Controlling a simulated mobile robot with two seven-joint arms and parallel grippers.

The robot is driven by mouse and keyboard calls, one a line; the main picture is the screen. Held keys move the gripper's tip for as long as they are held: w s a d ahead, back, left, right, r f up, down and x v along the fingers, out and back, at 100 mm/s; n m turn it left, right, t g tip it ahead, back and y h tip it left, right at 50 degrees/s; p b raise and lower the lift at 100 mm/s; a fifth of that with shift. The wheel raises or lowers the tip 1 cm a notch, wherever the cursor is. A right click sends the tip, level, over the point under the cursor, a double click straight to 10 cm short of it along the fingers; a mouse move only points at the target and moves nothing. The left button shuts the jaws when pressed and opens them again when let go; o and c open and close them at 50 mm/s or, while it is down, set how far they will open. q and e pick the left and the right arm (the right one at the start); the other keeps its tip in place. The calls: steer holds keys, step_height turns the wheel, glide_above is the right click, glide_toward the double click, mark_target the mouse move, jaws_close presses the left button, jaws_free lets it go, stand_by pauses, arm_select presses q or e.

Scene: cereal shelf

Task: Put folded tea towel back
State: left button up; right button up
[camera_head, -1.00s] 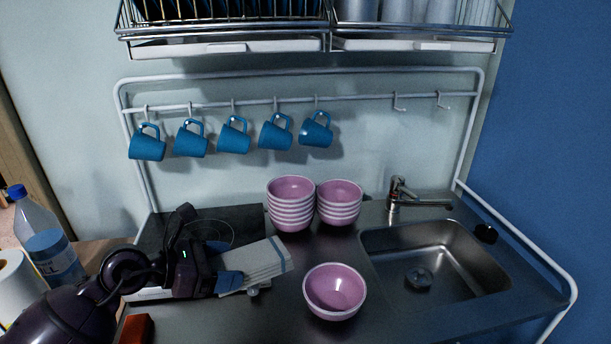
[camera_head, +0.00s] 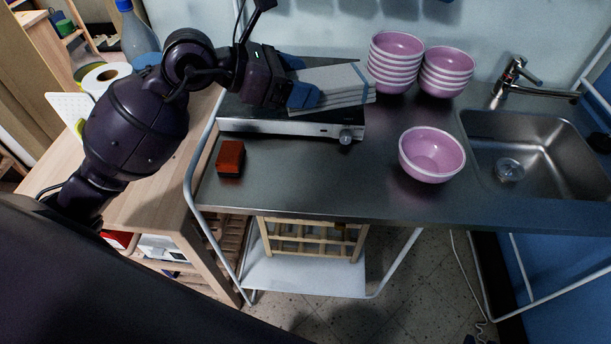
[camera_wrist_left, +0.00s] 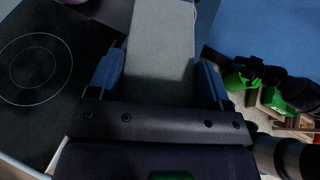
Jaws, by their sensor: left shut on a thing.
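The folded tea towel (camera_head: 345,83) is a pale grey, layered stack with a blue stripe. My left gripper (camera_head: 303,94) is shut on its left end, blue fingers on either side. In the left wrist view the towel (camera_wrist_left: 161,45) runs straight out between the two blue fingers (camera_wrist_left: 158,82). The towel is over the hob (camera_head: 290,123); I cannot tell whether it touches it. In the wrist view the dark hob top with ring marks (camera_wrist_left: 38,75) lies left of the towel. My right gripper is not in view.
Two stacks of pink bowls (camera_head: 393,65) (camera_head: 445,73) stand behind right of the towel. A red-brown block (camera_head: 230,158) lies on the counter. A slatted wooden crate (camera_head: 310,238) is on the white lower shelf (camera_head: 305,277).

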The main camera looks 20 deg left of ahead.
arm_select(q)
steer(key=shift+s+a, duration=0.2)
steer(key=shift+s, duration=0.05)
steer(key=shift+f, duration=0.35)
step_height(320, 180, down, 15)
steer(key=shift+w+d+r+b, duration=0.1)
steer(key=shift+d+r+b, duration=0.1)
steer(key=shift+b, duration=0.75)
steer(key=shift+f+b, duration=0.45)
steer(key=shift+f, duration=2)
steer(key=shift+f, duration=0.1)
steer(key=o, duration=1)
steer(key=shift+c, duration=0.2)
